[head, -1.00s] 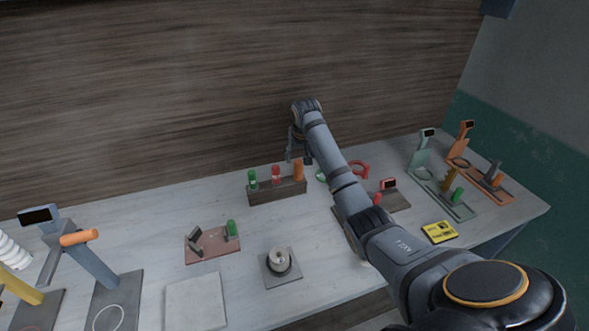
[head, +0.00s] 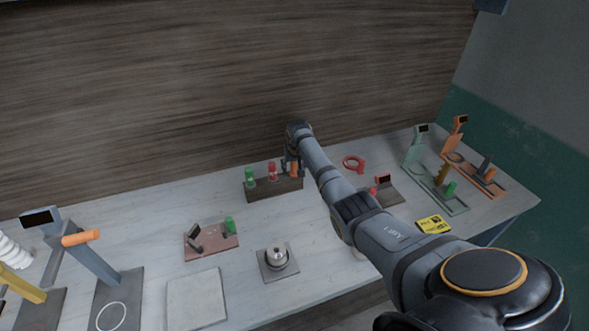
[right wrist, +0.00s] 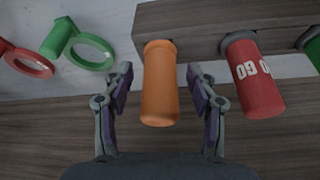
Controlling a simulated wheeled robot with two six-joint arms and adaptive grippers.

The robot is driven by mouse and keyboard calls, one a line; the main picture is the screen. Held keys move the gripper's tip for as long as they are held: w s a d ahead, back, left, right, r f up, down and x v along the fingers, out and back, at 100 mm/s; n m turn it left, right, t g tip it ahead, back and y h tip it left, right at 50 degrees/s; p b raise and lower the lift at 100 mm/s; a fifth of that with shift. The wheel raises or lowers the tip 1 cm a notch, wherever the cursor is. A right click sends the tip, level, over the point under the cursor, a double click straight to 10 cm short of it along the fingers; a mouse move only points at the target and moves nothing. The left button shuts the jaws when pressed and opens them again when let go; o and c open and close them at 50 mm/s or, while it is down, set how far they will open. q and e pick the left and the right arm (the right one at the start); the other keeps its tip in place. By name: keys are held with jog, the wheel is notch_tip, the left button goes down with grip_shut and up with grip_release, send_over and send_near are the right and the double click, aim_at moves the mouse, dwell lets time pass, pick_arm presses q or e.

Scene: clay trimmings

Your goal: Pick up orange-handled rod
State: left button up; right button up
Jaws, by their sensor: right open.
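The orange-handled rod stands in a dark wooden rack (head: 275,190) at the back of the table; only its orange handle (head: 294,170) shows. In the right wrist view the orange handle (right wrist: 159,85) sits between the two fingers of my right gripper (right wrist: 160,90), with a gap on each side. My right gripper (head: 291,166) is open and empty at the rack's right end. The shaft of the rod is hidden in the rack. My left gripper is not in view.
Red (right wrist: 27,60) and green (right wrist: 78,47) ring gauges lie near the rack. A wooden wall is close behind.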

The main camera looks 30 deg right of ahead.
jog(key=shift+s+r, duration=0.1)
jog(key=shift+c, duration=1.2)
grip_shut()
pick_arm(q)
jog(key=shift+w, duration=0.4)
